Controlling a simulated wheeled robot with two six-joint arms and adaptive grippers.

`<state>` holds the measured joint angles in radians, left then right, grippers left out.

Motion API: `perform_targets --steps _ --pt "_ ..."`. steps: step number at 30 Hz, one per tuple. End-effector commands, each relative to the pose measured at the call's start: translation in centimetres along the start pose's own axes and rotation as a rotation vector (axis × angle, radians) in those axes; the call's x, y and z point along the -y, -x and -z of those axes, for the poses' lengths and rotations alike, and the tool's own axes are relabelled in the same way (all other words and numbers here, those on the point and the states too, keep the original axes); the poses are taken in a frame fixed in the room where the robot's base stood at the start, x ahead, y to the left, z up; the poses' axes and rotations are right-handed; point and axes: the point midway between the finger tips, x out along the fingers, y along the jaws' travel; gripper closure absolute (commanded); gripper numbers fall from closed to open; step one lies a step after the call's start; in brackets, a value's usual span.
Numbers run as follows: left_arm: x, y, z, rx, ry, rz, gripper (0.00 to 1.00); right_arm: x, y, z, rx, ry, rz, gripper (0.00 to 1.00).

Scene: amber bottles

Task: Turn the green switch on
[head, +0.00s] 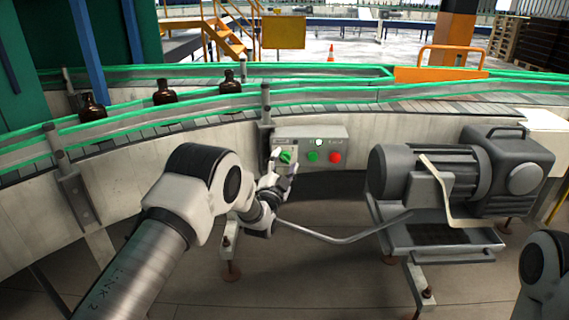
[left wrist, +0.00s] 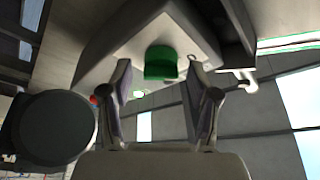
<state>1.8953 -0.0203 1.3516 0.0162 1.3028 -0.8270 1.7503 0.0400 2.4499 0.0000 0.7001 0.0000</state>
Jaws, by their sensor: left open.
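The green switch (head: 286,157) is a rotary knob on the left of a grey control box (head: 342,133) mounted on the conveyor's side wall. My left gripper (head: 284,170) is at the knob and partly covers it in the head view. In the left wrist view the green switch (left wrist: 160,60) lies ahead between the two spread fingers of my left gripper (left wrist: 159,78). The fingers are open, with gaps to the knob; I cannot tell whether either touches it. My right gripper is out of view.
A green button (head: 313,156) and a red button (head: 335,157) sit right of the switch on the box. A grey motor (head: 430,172) stands to the right. Amber bottles (head: 163,93) stand on the conveyor (head: 330,96) above. Open floor lies below.

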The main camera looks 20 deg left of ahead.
Motion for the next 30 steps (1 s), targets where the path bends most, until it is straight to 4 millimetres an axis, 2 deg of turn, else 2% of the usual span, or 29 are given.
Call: perform_targets --steps 6,11,12,23,30 --pt "-0.03 -0.09 -0.02 0.001 0.000 -0.001 0.39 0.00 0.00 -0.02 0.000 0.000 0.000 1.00" --pt "-0.03 -0.07 -0.03 0.001 0.000 -0.001 0.96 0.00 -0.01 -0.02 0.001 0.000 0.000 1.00" --pt "-0.04 -0.07 -0.03 0.001 0.000 -0.001 1.00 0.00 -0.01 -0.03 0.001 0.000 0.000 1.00" --pt "-0.03 -0.07 -0.03 0.001 -0.027 -0.013 1.00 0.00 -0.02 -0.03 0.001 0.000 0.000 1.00" --pt "0.02 -0.05 -0.05 0.002 -0.130 -0.056 1.00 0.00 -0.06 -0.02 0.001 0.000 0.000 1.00"
